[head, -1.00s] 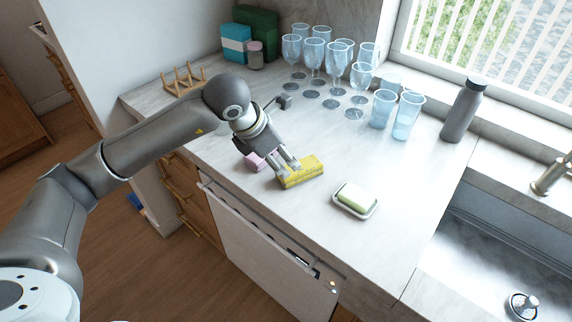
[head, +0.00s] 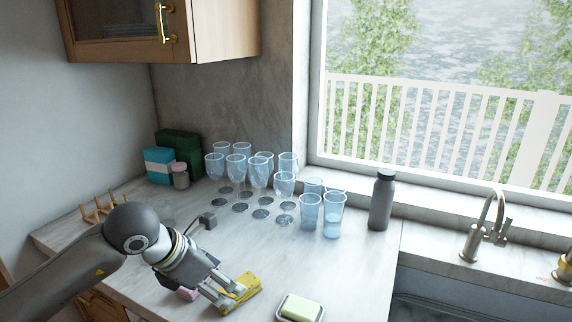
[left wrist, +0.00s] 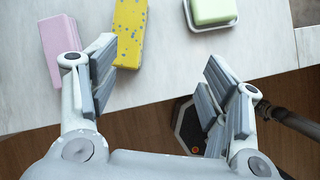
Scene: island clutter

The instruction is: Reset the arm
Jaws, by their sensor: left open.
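My left arm comes in from the left in the head view. Its gripper (head: 226,296) is at the counter's front part, beside a yellow speckled block (head: 240,292). In the left wrist view the gripper (left wrist: 160,80) has its fingers wide apart with nothing between them. The yellow block (left wrist: 130,30) lies beyond the left finger, which overlaps its near end; I cannot tell whether they touch. A pink block (left wrist: 58,50) lies left of it, partly hidden by that finger. My right gripper is in neither view.
A green bar in a white dish (head: 300,308) lies right of the yellow block. A wooden rack (head: 100,207) is at the left. The counter's front edge lies under the gripper in the wrist view.

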